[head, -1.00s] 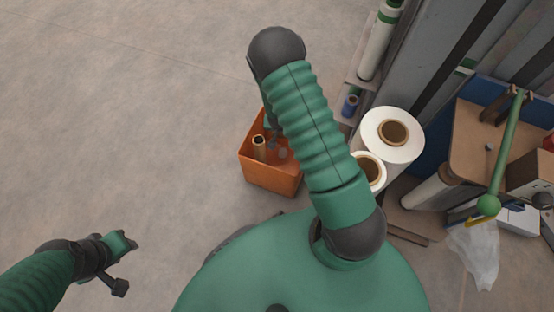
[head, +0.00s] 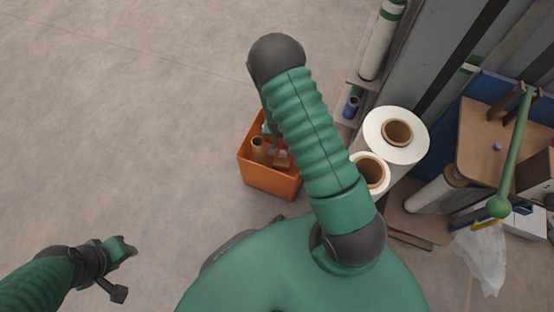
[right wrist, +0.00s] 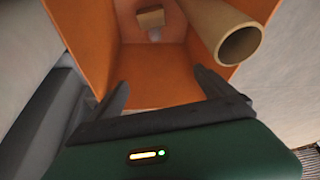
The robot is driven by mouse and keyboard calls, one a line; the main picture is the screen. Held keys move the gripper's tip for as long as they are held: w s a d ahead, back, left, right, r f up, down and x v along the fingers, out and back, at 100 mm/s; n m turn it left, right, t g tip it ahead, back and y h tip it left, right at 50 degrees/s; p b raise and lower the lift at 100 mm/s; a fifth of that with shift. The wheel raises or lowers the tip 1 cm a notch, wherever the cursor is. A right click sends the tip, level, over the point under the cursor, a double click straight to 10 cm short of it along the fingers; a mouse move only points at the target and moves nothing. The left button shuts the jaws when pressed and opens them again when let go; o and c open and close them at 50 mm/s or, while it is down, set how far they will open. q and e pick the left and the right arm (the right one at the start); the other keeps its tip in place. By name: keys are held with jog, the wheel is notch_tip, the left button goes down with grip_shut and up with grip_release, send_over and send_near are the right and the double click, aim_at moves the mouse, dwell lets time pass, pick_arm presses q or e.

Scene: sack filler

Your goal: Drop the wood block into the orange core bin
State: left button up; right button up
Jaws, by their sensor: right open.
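The orange core bin (head: 270,180) stands on the floor left of the white rolls. The wood block (head: 282,161) shows inside the bin's walls; I cannot tell whether it rests on the bottom. In the right wrist view the block (right wrist: 151,17) lies beyond my fingertips, apart from them, within the orange walls (right wrist: 150,75). My right gripper (right wrist: 160,85) is open and empty over the bin; in the head view my arm hides most of it. My left gripper (head: 128,254) hangs far from the bin at lower left, and its jaw state is unclear.
A brown cardboard tube (head: 258,150) stands in the bin beside the block and also shows in the right wrist view (right wrist: 226,36). White rolls (head: 396,130) stand close right of the bin. A clear plastic bag (head: 482,258) lies at right. The floor at left is clear.

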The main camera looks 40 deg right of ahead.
jog(key=p+v, duration=0.8)
jog(key=v, duration=0.8)
jog(key=shift+s+a+r+p, duration=0.15)
jog(key=shift+r+p, duration=0.15)
jog(key=shift+p, duration=0.1)
